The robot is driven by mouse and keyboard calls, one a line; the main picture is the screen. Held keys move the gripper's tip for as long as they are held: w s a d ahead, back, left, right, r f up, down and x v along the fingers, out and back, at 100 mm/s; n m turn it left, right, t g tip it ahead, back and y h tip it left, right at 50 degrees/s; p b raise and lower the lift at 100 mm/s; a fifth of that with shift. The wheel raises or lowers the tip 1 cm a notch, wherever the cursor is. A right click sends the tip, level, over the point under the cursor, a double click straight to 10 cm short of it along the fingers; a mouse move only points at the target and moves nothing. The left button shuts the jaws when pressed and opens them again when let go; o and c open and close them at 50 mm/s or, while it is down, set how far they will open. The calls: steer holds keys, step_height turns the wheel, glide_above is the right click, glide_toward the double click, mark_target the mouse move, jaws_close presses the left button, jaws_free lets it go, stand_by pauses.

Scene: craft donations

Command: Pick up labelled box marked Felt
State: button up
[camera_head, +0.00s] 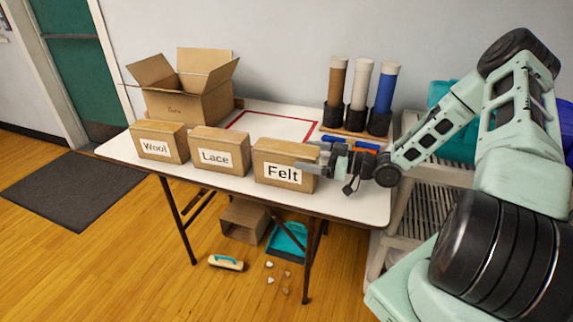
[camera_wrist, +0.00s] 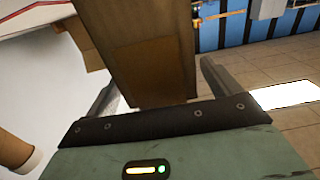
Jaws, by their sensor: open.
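The box marked Felt (camera_head: 285,166) is a brown cardboard box with a white label, standing on the white table near its front edge. It is the rightmost of three labelled boxes. My gripper (camera_head: 312,160) is at the box's right end, its fingers reaching along it. In the wrist view, the brown box (camera_wrist: 150,50) stands between the two spread fingers of my gripper (camera_wrist: 157,85). The fingers look apart from its sides, with a gap clearest on the right. The far finger is partly hidden in the head view.
The Lace box (camera_head: 219,150) and Wool box (camera_head: 159,142) stand to the left. An open carton (camera_head: 190,100) is behind them. A red-outlined area (camera_head: 270,125) on the table is bare. Several tubes (camera_head: 360,95) stand in a rack at the back right. A wire shelf (camera_head: 430,190) is right.

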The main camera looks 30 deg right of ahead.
mark_target(274, 159)
steer(key=shift+x, duration=1.3)
steer(key=c, duration=1.3)
